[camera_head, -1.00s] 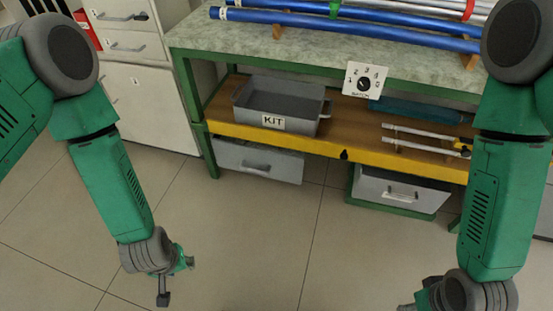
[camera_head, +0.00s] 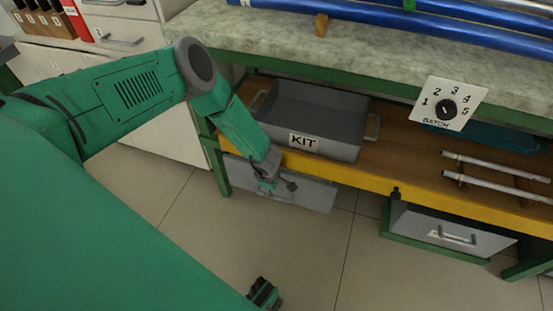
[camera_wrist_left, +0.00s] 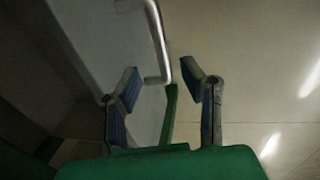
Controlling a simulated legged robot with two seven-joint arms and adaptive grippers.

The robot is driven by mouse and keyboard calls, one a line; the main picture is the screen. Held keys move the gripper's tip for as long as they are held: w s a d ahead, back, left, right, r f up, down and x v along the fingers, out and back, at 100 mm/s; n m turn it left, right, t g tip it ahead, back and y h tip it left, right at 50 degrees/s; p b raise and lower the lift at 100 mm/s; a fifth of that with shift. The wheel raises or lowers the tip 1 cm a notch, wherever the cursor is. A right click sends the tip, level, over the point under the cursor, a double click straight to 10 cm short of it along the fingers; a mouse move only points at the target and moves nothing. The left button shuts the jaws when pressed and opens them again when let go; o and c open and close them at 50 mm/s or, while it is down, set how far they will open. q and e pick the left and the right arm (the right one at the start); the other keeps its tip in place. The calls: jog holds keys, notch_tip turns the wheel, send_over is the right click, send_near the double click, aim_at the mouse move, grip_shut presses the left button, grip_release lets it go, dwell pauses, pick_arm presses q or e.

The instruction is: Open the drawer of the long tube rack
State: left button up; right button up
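The long tube rack is a green-framed bench with a pale top (camera_head: 380,50) that carries long blue tubes (camera_head: 440,25). A grey drawer (camera_head: 312,193) hangs under its yellow-edged shelf at the left. My left gripper (camera_head: 277,186) is in front of this drawer and hides its handle in the head view. In the left wrist view, the metal handle (camera_wrist_left: 157,40) on the grey front runs down to between the open fingers (camera_wrist_left: 165,92). The fingers look apart from it. A dark gripper part (camera_head: 264,293), seemingly my right gripper, shows at the bottom; its fingers are unclear.
A second grey drawer (camera_head: 455,235) with a handle is under the shelf at the right. The shelf holds a grey KIT tray (camera_head: 335,110) and white rods (camera_head: 500,165). A batch dial plate (camera_head: 450,103) is at the bench edge. A cabinet (camera_head: 165,130) stands left. The floor in front is clear.

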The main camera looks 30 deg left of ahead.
pick_arm(q)
jog(key=b+x, duration=0.1)
jog(key=x, duration=0.2)
jog(key=a+b+x, duration=0.1)
jog(key=x, duration=0.1)
jog(key=b+x, duration=0.2)
jog(key=x, duration=0.1)
jog(key=shift+s+a+f, duration=0.15)
jog(key=shift+a+f, duration=0.05)
jog(key=shift+f, duration=0.1)
jog(key=shift+d+f, duration=0.1)
jog(key=shift+d, duration=0.4)
jog(key=shift+a, duration=0.2)
jog(key=c, duration=0.7)
jog(key=shift+a, duration=0.2)
grip_shut()
pick_arm(e)
jog(key=f, duration=0.2)
jog(key=a+f, duration=0.1)
jog(key=f, duration=0.1)
jog(key=shift+a+f, duration=0.15)
jog(key=shift+f, duration=0.15)
